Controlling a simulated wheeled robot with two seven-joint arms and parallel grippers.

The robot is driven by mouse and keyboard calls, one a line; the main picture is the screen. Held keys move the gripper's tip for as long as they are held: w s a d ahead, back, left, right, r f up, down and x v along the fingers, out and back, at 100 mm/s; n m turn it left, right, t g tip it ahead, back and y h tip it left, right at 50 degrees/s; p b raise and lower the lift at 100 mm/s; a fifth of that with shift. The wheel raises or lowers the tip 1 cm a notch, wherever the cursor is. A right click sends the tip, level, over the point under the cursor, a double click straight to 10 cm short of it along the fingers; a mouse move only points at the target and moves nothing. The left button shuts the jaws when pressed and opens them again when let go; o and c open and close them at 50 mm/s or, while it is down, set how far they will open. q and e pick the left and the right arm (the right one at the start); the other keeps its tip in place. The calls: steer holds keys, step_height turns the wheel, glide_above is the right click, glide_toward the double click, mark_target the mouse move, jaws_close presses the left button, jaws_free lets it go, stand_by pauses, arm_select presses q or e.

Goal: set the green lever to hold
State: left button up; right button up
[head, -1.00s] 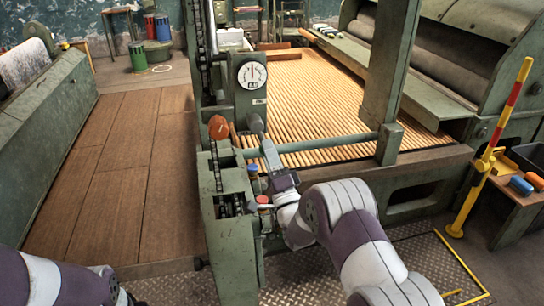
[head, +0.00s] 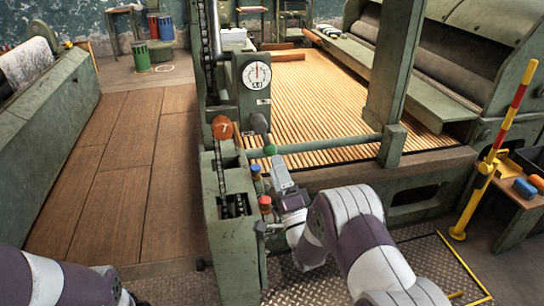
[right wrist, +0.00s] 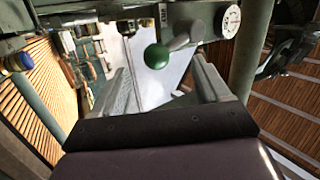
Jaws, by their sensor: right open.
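The green lever's round knob (head: 270,150) shows in the head view below the dial, just beyond my right gripper's tips. In the right wrist view the green knob (right wrist: 157,56) sits on a short grey arm (right wrist: 180,42), ahead of the opening between my fingers. My right gripper (head: 279,166) is open; both fingers show in the right wrist view (right wrist: 166,82), with nothing held between them. Whether a finger touches the knob I cannot tell. No hold marking is readable. Of my left arm only a part shows at the lower left; its gripper is out of view.
A white dial (head: 256,75) stands above the lever. An orange-brown knob (head: 222,127), a blue knob (head: 255,170) and a red knob (head: 265,203) are close by on the green machine. A horizontal rail (head: 330,144) runs to the right. A yellow-and-red post (head: 494,150) stands at the right.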

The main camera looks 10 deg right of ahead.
steer(key=v, duration=0.7)
steer(key=shift+s+f+b, duration=0.15)
steer(key=shift+s+b, duration=0.1)
steer(key=shift+b, duration=0.15)
